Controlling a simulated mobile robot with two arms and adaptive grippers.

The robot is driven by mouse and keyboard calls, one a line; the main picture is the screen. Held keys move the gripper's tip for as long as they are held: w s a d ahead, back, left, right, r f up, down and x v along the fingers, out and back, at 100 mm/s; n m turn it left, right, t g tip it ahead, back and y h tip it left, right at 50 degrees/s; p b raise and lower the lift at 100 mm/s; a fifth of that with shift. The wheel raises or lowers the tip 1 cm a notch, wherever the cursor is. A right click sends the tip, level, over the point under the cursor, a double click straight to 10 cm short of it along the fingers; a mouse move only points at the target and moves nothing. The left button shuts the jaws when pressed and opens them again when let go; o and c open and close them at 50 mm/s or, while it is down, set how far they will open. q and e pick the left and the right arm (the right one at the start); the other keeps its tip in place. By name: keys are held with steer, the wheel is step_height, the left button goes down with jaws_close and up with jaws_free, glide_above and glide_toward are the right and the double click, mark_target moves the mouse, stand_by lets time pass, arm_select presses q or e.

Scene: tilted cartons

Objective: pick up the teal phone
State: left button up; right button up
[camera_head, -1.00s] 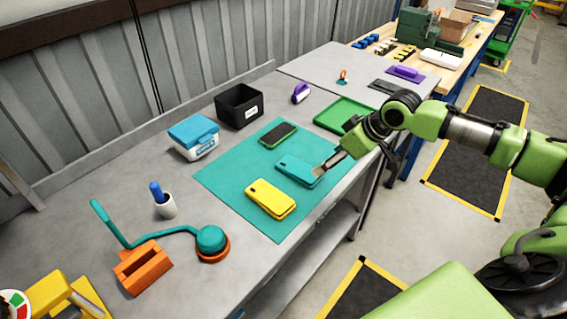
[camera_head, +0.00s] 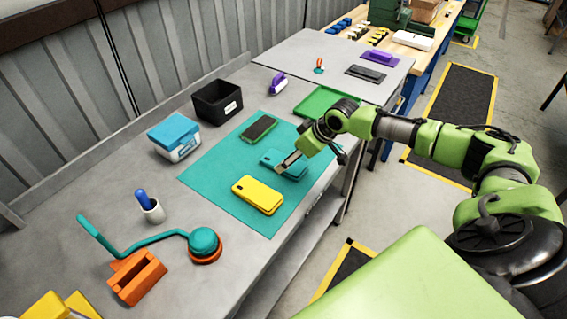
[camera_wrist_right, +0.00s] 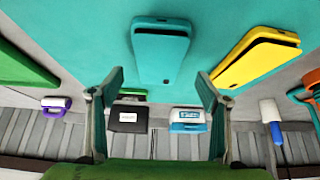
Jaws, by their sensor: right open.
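The teal phone (camera_head: 272,159) lies on the teal mat (camera_head: 217,193) in the head view, between a yellow phone (camera_head: 257,194) and a green-edged dark phone (camera_head: 258,128). My right gripper (camera_head: 289,160) is over the teal phone's right end and hides part of it. In the right wrist view the teal phone (camera_wrist_right: 161,50) shows at the top centre, beyond the fingertips. My right gripper (camera_wrist_right: 160,82) is open with nothing between its fingers. The yellow phone (camera_wrist_right: 258,55) is to the right there. My left gripper is not in view.
A green tray (camera_head: 322,101) lies beside the mat, close to my right arm. A black bin (camera_head: 217,102) and a blue-lidded box (camera_head: 174,137) stand behind the mat.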

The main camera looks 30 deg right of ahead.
steer(key=p+x, duration=0.1)
steer(key=x, duration=0.3)
steer(key=shift+w+d, duration=0.1)
steer(key=c, duration=1.4)
steer(key=shift+o, duration=0.2)
steer(key=shift+r, duration=0.1)
